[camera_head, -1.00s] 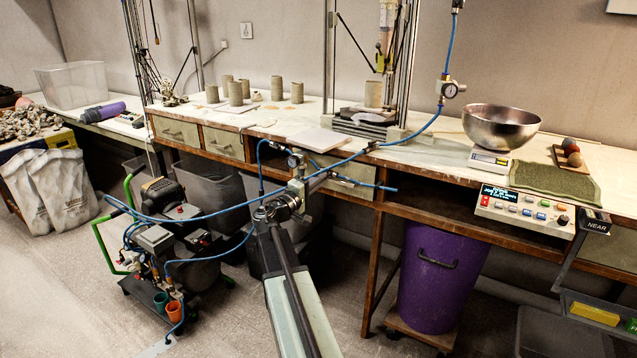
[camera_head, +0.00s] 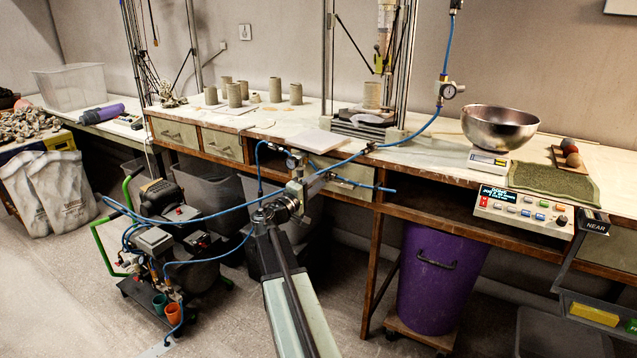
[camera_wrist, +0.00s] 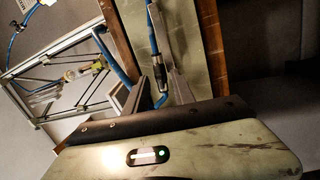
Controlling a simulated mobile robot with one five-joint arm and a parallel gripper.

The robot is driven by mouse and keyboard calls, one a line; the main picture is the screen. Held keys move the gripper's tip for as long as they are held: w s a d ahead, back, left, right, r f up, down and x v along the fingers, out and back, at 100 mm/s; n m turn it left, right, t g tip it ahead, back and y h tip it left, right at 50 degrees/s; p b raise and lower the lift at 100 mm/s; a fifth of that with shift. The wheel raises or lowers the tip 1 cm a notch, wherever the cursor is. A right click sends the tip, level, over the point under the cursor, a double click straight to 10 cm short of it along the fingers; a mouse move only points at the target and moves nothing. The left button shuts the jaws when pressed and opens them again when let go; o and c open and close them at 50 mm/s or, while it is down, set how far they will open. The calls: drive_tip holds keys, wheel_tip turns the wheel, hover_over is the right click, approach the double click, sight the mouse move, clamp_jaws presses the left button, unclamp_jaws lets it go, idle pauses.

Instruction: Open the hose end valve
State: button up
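The hose end valve shows in the wrist view as a dark metal fitting (camera_wrist: 156,72) on a blue hose, in front of a pale green drawer front. In the head view the blue hose end (camera_head: 388,189) sticks out to the right past my gripper (camera_head: 322,180); the valve itself is too small to tell there. In the wrist view my gripper (camera_wrist: 160,85) has its two grey fingers apart, with the fitting and hose between or just beyond them. I cannot tell whether either finger touches it. The valve's lever is not clear.
A purple bin (camera_head: 435,280) stands under the bench at the right.

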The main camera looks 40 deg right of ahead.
drive_tip(key=a+f+b, duration=0.1)
drive_tip(key=a, duration=0.6)
drive_tip(key=shift+s+a, duration=0.15)
drive_tip(key=shift+s, duration=0.25)
